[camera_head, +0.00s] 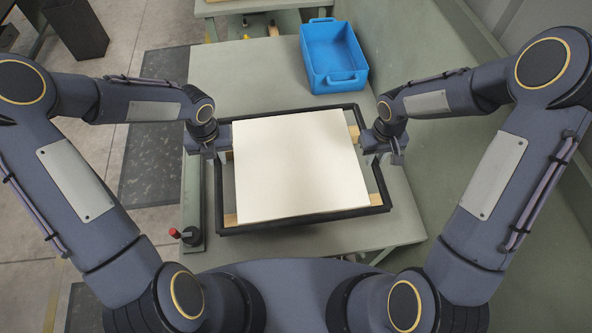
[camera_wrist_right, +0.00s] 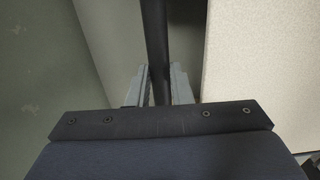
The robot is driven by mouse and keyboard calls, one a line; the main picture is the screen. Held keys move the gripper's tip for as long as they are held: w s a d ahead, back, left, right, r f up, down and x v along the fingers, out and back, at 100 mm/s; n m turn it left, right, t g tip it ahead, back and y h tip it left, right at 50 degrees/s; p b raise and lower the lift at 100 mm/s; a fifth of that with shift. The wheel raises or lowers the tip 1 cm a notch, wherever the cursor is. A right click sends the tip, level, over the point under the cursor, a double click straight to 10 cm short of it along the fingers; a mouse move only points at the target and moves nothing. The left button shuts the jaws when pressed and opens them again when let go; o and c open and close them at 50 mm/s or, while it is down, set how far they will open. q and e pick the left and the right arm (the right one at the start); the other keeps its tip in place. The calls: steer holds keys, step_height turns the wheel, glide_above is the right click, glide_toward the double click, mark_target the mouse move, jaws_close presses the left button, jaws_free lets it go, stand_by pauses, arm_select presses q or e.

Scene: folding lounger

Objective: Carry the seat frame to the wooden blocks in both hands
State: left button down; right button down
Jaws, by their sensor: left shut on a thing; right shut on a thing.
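The seat frame (camera_head: 305,219) is a black rectangular frame over the green workbench, around a cream panel (camera_head: 298,165). My left gripper (camera_head: 221,146) is shut on its left side bar. My right gripper (camera_head: 371,141) is shut on its right side bar. The right wrist view shows the dark bar (camera_wrist_right: 154,45) running between the right fingers. Wooden blocks show at the panel's edges: upper right (camera_head: 354,133), lower right (camera_head: 375,199) and lower left (camera_head: 230,219). The panel hides the rest of them. I cannot tell whether the frame touches the blocks.
A blue crate (camera_head: 335,82) stands behind the frame on the workbench (camera_head: 245,70). A red-handled clamp-like fixture (camera_head: 188,236) is at the bench's left edge. A green wall or panel (camera_head: 440,90) rises along the right. Another bench stands farther back.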

arm_select(q)
steer(key=shift+f, duration=0.15)
arm_select(e)
steer(key=shift+f, duration=0.1)
